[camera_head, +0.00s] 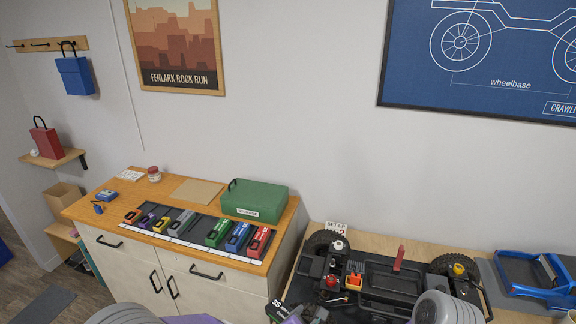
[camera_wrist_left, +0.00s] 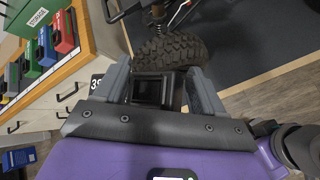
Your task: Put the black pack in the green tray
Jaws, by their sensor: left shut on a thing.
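My left gripper (camera_wrist_left: 160,78) is shut on the black pack (camera_wrist_left: 154,92), which sits between its two grey fingers in the left wrist view. A white number label on dark material shows beside the left finger. I cannot make out a separate green tray. My right gripper is not in view.
The crawler chassis (camera_head: 388,285) with big tyres stands on the right-hand bench, close to the held pack. A blue body frame (camera_head: 528,275) lies at right. Several coloured packs, including a red one (camera_head: 259,241), lie in a row on the cabinet (camera_head: 90,207).

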